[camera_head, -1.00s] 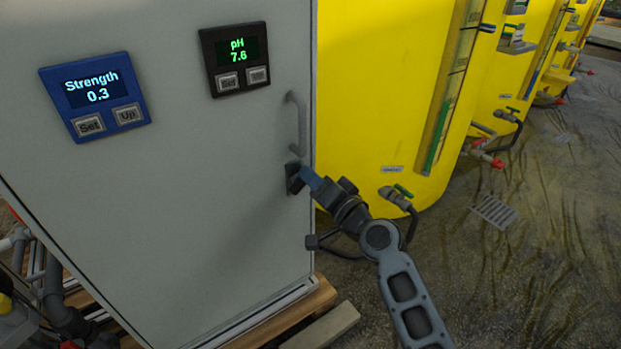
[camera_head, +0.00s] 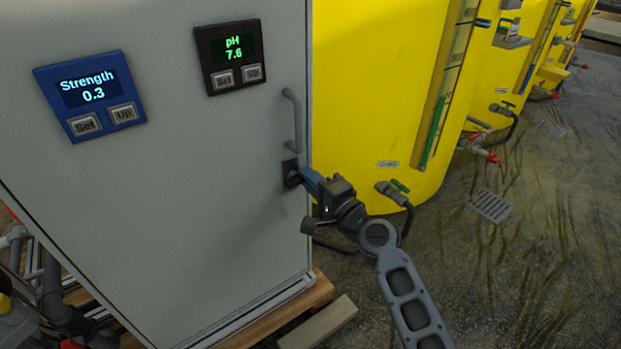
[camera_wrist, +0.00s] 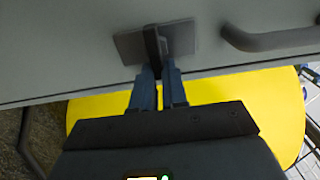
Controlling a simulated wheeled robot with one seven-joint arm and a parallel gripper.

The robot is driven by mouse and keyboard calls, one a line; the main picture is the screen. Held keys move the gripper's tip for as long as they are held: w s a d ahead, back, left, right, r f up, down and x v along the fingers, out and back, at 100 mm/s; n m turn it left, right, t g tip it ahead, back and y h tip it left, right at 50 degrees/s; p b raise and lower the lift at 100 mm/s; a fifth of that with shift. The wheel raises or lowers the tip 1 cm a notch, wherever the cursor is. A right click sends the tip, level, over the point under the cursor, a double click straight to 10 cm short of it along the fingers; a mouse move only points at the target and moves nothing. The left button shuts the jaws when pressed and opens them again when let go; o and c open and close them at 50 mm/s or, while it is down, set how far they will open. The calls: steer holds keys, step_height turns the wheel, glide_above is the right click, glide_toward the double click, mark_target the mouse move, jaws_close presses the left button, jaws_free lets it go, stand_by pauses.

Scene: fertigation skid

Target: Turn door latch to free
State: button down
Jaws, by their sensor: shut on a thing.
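The door latch (camera_head: 291,172) is a dark lever on a dark square plate, low on the right edge of the grey cabinet door (camera_head: 190,200), just below the door handle (camera_head: 297,120). My gripper (camera_head: 306,180) reaches it from the right, with blue fingers shut on the latch lever. In the wrist view the latch lever (camera_wrist: 154,45) stands out from its plate (camera_wrist: 181,38), and the fingertips of my gripper (camera_wrist: 160,72) close around its near end. The fingers partly hide the lever in the head view. The door looks shut.
A blue Strength panel (camera_head: 90,97) reads 0.3 and a black pH panel (camera_head: 231,58) reads 7.6 on the door. Open floor lies at the right.

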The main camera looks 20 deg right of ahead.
stand_by(0.4)
steer(key=c, duration=1.2)
jaws_free()
steer(key=shift+o, duration=0.2)
steer(key=v, duration=0.8)
steer(key=shift+p, duration=0.4)
steer(key=shift+w, duration=0.1)
